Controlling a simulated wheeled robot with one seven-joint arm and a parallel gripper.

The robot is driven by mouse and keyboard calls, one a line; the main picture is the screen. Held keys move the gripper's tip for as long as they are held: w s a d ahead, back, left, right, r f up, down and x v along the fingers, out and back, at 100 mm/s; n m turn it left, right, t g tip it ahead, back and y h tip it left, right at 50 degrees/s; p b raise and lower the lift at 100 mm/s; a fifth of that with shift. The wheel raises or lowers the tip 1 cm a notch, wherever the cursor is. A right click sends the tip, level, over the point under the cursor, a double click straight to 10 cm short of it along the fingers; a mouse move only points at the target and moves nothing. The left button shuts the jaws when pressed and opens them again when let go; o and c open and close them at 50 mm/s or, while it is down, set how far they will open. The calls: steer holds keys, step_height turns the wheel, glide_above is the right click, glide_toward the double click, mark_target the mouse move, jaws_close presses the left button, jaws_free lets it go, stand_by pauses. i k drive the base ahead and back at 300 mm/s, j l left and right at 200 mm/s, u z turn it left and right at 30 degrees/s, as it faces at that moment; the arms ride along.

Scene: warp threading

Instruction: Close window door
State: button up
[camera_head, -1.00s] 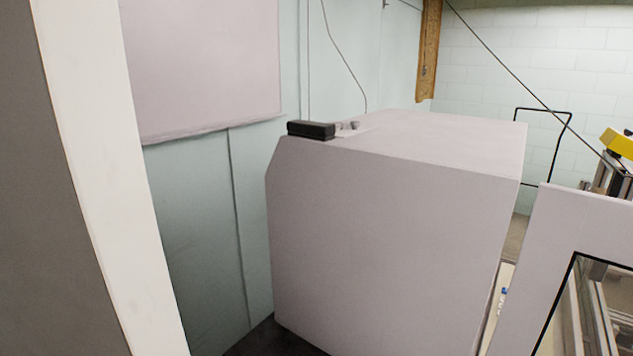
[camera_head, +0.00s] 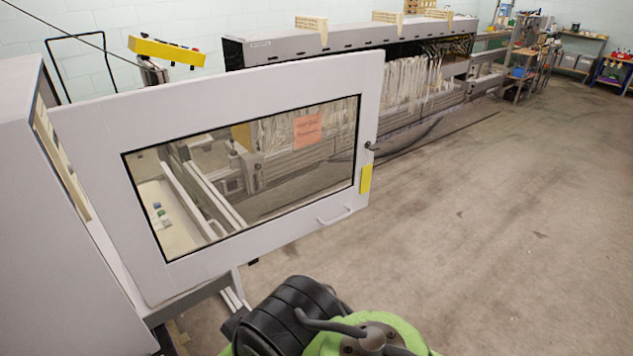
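The window door (camera_head: 232,105) is a white-grey framed panel with a large glass pane (camera_head: 250,175). It stands swung open, its left side against the grey-white machine cabinet (camera_head: 45,220). A small bar handle (camera_head: 334,216) sits on its lower right, with a yellow label (camera_head: 365,179) and a dark latch on its right edge. An orange-red paper shows at the pane. My green and black arm shows at the bottom centre, below the door and apart from it in the picture. My gripper's fingers are not in view.
A long warp threading machine (camera_head: 340,40) with many pale threads runs back behind the door. A yellow part (camera_head: 166,51) stands behind the door's top edge. Shelves and a workbench (camera_head: 525,45) stand at the far right. The concrete floor (camera_head: 480,230) at right is clear.

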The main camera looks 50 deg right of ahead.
mark_target(96, 136)
steer(key=l+z, duration=0.15)
steer(key=z, duration=0.3)
steer(key=l+z, duration=0.2)
steer(key=z, duration=0.25)
steer(key=i+z, duration=0.15)
steer(key=i, duration=0.4)
